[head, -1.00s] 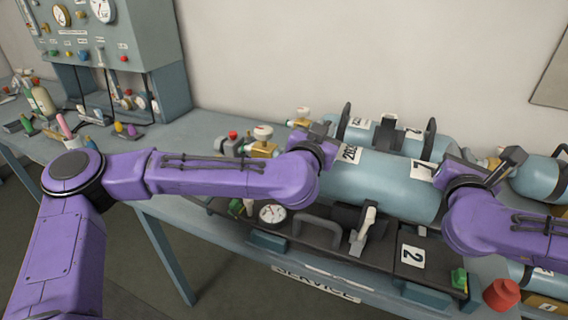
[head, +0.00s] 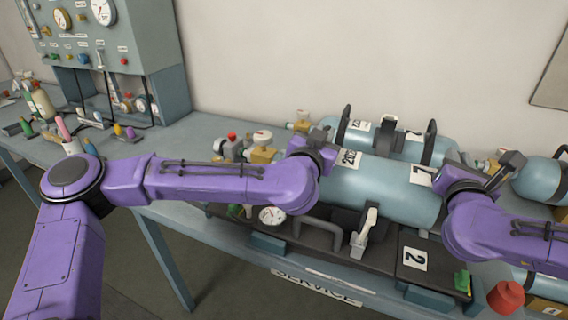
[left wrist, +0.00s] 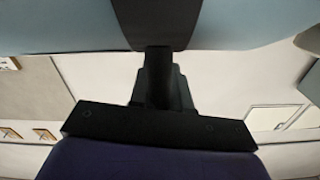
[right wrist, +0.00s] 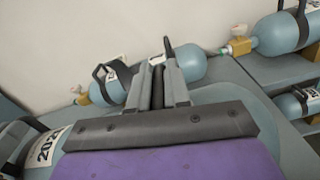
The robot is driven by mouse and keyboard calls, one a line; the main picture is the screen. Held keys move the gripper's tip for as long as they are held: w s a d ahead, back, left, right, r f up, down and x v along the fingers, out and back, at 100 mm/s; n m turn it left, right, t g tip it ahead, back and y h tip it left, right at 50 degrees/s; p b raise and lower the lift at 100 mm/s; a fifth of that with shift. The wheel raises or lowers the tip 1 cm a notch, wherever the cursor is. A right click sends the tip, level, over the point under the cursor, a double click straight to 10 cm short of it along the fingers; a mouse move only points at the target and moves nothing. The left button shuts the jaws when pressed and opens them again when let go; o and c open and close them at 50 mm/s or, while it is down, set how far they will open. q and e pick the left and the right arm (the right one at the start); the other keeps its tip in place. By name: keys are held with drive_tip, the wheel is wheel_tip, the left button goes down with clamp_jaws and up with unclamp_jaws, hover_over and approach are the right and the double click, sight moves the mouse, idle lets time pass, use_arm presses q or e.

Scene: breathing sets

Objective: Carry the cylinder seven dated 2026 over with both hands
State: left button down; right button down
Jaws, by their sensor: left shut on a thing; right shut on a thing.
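The cylinder (head: 385,190) is large and pale blue, lies on its side, and carries white labels reading 2026 and 7. In the head view both my grippers hold it from above, one near each end. My left gripper (head: 322,137) is shut beside the 2026 label. The left wrist view shows its fingers (left wrist: 158,75) at a dark band on the cylinder (left wrist: 60,20). My right gripper (head: 505,168) is shut near the 7 label, at the right end. It also shows in the right wrist view (right wrist: 157,85). The exact grip points are partly hidden.
A dark set frame (head: 310,245) with a gauge, a handle and a 2 label lies below the cylinder on the bench (head: 215,125). Another blue cylinder (head: 405,145) lies close behind. A red knob (head: 506,297) stands at front right. A gauge panel (head: 120,50) stands at the left.

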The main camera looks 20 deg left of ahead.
use_arm(q)
drive_tip(key=shift+r, duration=0.25)
use_arm(e)
drive_tip(key=shift+r, duration=0.15)
use_arm(q)
drive_tip(key=c, duration=1)
unclamp_jaws()
drive_tip(key=shift+a, duration=0.1)
drive_tip(key=shift+s+f, duration=0.1)
use_arm(e)
drive_tip(key=shift+s+a, duration=0.1)
use_arm(q)
drive_tip(key=shift+f, duration=0.45)
use_arm(e)
drive_tip(key=c, duration=1.3)
unclamp_jaws()
drive_tip(key=shift+f, duration=0.4)
use_arm(q)
drive_tip(key=shift+s+r, duration=0.15)
use_arm(e)
drive_tip(key=o, duration=0.3)
drive_tip(key=shift+s+r, duration=0.15)
drive_tip(key=shift+s, duration=0.05)
use_arm(q)
drive_tip(key=shift+s+r, duration=0.15)
drive_tip(key=shift+r, duration=0.05)
use_arm(e)
drive_tip(key=shift+s+r, duration=0.1)
drive_tip(key=shift+r, duration=0.05)
